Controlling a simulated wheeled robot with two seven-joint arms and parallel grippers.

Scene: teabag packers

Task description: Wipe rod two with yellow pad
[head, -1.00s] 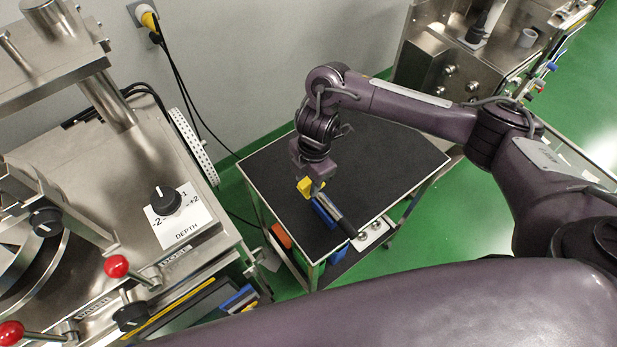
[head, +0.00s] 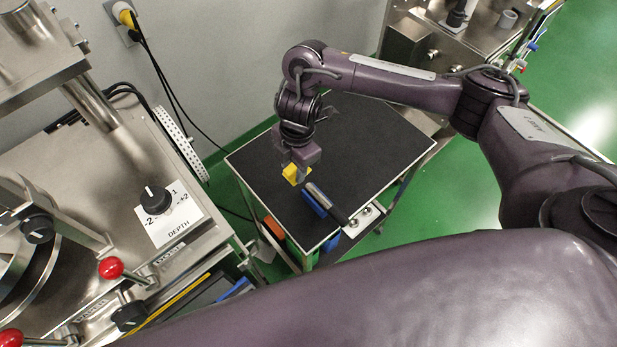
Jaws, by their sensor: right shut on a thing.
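My right gripper (head: 297,172) is shut on the yellow pad (head: 291,174), low over the black top of the small cart (head: 385,150). One rod (head: 327,204) shows on the cart, grey with a dark near end, lying slantwise beside a blue piece (head: 315,203). The pad is just left of the rod's far end. I cannot tell whether they touch, nor see a number on the rod. My left gripper is not in view.
A steel machine with a depth knob (head: 156,199) and red-ball levers (head: 110,267) stands at the left. Another steel machine (head: 455,45) is at the back right. The cart top is mostly clear behind and right of the gripper. Small parts (head: 360,218) sit near the cart's right front edge.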

